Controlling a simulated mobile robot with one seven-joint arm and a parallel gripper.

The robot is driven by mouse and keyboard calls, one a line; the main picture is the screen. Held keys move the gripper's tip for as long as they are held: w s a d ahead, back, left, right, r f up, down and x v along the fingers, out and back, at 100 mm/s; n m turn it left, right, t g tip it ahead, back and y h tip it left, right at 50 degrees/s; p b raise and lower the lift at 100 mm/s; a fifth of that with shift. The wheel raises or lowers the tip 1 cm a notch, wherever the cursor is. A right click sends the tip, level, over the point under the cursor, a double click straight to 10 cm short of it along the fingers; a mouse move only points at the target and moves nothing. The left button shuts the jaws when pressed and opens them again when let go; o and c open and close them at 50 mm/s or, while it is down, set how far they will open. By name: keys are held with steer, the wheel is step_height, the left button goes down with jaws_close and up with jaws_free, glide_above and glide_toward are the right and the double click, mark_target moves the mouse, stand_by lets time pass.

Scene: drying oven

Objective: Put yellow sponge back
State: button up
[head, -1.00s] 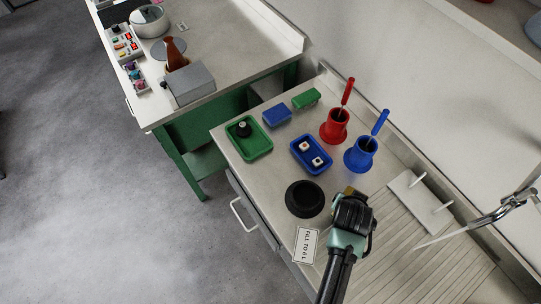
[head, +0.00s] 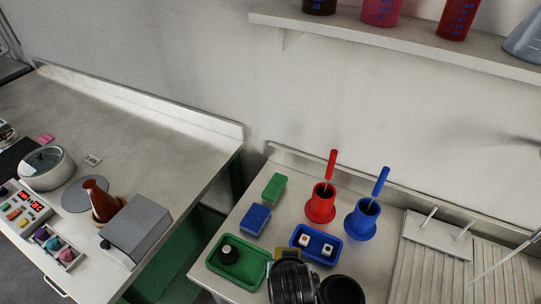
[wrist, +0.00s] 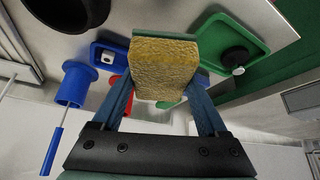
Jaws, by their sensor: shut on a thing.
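A yellow sponge (wrist: 163,68) with a green layer along its far edge fills the middle of the wrist view. My gripper (wrist: 161,88) is shut on it, one blue finger at each side. In the head view my gripper (head: 290,282) is at the bottom, over the front of the blue tray and left of a black bowl; the sponge is mostly hidden there. A blue sponge (head: 256,219) and a green sponge (head: 274,187) lie in a row on the counter, behind the green tray (head: 212,262).
The green tray holds a black knob-like object (head: 228,254). The blue tray (head: 298,231) holds two small white pieces. A red holder (head: 321,206) and a blue holder (head: 361,222) with upright handles stand behind. The black bowl (head: 341,291) is at front. A shelf (head: 390,37) hangs above.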

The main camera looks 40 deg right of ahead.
steer(key=f, duration=0.4)
steer(key=shift+s+f, duration=0.2)
steer(key=shift+f, duration=2.45)
steer(key=shift+f, duration=0.1)
steer(key=o, duration=1.3)
steer(key=shift+o, duration=0.2)
steer(key=v, duration=1.2)
steer(key=shift+p, duration=0.4)
steer(key=shift+w, duration=0.1)
